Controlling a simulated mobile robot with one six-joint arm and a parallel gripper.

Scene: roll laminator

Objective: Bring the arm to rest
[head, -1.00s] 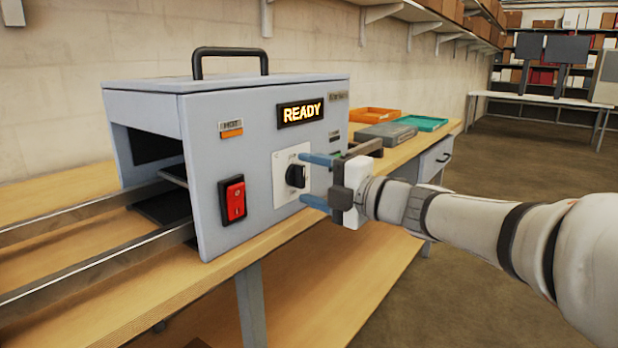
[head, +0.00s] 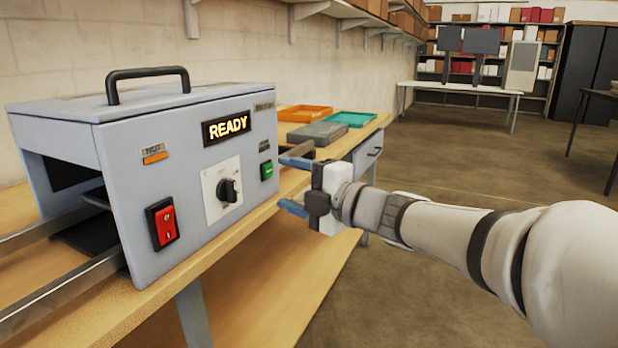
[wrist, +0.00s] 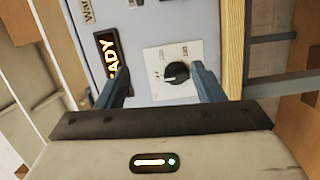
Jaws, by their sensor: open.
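My gripper (head: 290,183) is in the head view, right of the laminator's front face and apart from it. Its two blue fingers are spread, with nothing between them. In the wrist view my gripper (wrist: 163,88) is also open, and the black dial (wrist: 176,73) on its white plate shows beyond the fingers. The grey roll laminator (head: 100,150) stands on the bench at left. Its display (head: 227,128) reads READY in yellow letters. The dial (head: 227,191) is fully visible in the head view, and the red rocker switch (head: 162,223) is at its lower left.
The wooden bench (head: 250,240) runs along the wall. A grey tray (head: 318,133), an orange tray (head: 305,113) and a teal tray (head: 350,119) lie beyond the laminator. A green button (head: 267,170) is near my gripper's fingers. The floor at right is open.

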